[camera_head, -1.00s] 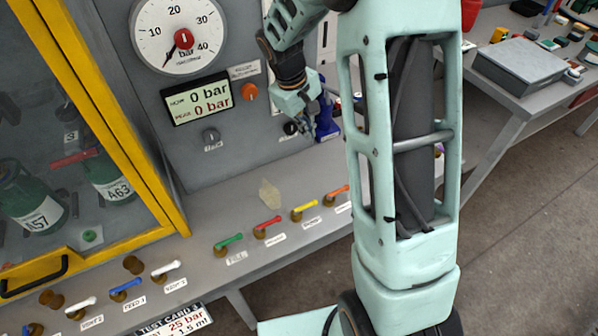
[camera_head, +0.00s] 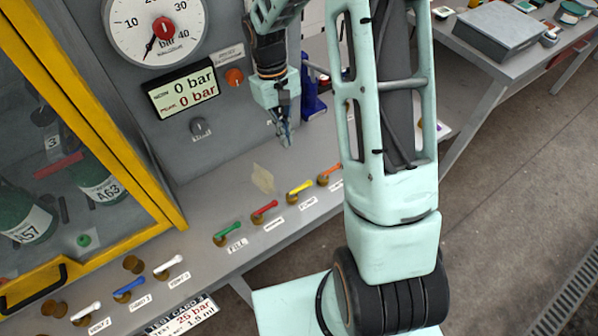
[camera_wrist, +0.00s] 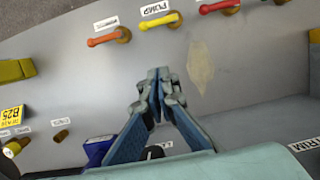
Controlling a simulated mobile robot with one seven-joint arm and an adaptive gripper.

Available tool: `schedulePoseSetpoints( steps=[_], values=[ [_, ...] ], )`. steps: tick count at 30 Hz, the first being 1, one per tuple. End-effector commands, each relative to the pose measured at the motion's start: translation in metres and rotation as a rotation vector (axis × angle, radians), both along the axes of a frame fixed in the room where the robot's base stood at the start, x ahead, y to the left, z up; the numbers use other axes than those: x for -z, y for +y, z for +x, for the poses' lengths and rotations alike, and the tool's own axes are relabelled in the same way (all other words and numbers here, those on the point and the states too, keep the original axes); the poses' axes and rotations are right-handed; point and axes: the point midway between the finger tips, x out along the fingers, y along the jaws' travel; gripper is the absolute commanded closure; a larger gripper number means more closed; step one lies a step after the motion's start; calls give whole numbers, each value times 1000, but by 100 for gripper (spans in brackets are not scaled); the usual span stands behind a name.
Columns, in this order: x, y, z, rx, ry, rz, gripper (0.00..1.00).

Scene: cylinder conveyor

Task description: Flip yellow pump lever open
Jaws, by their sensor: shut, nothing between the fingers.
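The yellow pump lever (camera_head: 300,187) sits on a brass valve on the grey bench ledge, between a red lever (camera_head: 264,211) and an orange lever (camera_head: 329,175). In the wrist view the yellow lever (camera_wrist: 158,21) is near the top edge, beside a label reading PUMP. My gripper (camera_head: 287,143) is above the ledge, behind the yellow lever and apart from it. In the wrist view my gripper (camera_wrist: 158,76) has its fingertips together, with nothing between them, pointing toward the row of levers.
A green lever (camera_head: 228,231), a blue lever (camera_head: 129,287) and white levers stand farther left along the ledge. A panel with a gauge (camera_head: 156,28) and a display reading 0 bar (camera_head: 181,97) rises behind. A blue object (camera_head: 313,103) stands close to my gripper's right.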

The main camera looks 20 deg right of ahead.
Motion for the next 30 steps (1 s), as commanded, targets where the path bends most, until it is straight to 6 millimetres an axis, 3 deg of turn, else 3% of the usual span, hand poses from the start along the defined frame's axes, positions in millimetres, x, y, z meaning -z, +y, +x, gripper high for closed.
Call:
schedulePoseSetpoints(
  steps=[13, 21, 30],
  values=[
    [88, -7, -21, 0, 5, 0, 100],
    [93, -17, -51, 0, 1, 0, 100],
    [95, -19, -57, 0, -1, -1, 100]
  ],
)
